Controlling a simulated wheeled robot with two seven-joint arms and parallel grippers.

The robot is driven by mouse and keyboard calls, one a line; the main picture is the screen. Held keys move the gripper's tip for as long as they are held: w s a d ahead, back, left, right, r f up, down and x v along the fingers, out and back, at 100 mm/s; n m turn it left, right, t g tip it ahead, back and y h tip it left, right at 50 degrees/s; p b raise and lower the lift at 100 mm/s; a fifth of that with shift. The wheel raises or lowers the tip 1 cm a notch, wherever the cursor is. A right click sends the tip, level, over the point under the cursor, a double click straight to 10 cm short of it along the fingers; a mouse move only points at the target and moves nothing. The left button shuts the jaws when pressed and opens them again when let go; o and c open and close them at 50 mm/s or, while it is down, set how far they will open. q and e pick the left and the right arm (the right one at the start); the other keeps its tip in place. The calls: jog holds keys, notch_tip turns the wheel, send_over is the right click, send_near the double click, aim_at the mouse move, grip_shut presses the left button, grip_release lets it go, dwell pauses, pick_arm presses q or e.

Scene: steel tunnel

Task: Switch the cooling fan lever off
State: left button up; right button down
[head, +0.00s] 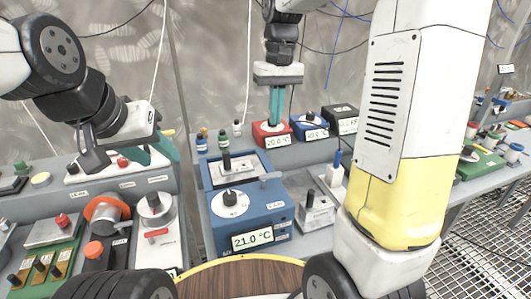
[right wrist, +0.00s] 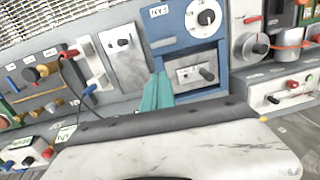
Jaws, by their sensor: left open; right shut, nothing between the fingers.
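The blue cooling unit (head: 262,216) stands at centre, with a white dial and a 21.0 °C display. In its recess is a grey panel with a black-handled lever (head: 226,161). The lever also shows in the right wrist view (right wrist: 207,72). I cannot read a label naming the fan lever. My right gripper (head: 276,118) is shut and empty, fingers pointing down, overlapping the red unit behind. In the right wrist view its fingertips (right wrist: 157,78) are beside the recess, apart from the lever. My left gripper (head: 162,148) is open at the left, over a panel with a red knob.
A red unit (head: 271,133) and a small blue unit (head: 309,126) stand at the back. A grey switch box (head: 316,209) is right of the cooling unit. Small bottles (head: 223,140) stand behind it. A wooden round top (head: 240,277) is in front.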

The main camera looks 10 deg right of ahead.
jog(key=w+a+f+g+h, duration=0.1)
jog(key=w+a+f+g, duration=0.1)
jog(key=w+f, duration=0.2)
jog(key=shift+w+a+f, duration=0.15)
jog(key=shift+w+f, duration=0.25)
jog(key=shift+w, duration=0.15)
jog(key=x, duration=0.9)
jog(key=shift+s+f, duration=0.25)
jog(key=shift+f, duration=0.1)
jog(key=shift+s+d, duration=0.15)
jog(key=shift+s, duration=0.45)
jog(key=shift+s+d, duration=0.2)
jog(key=shift+s, duration=0.4)
jog(key=shift+s+d, duration=0.15)
jog(key=shift+s, duration=0.6)
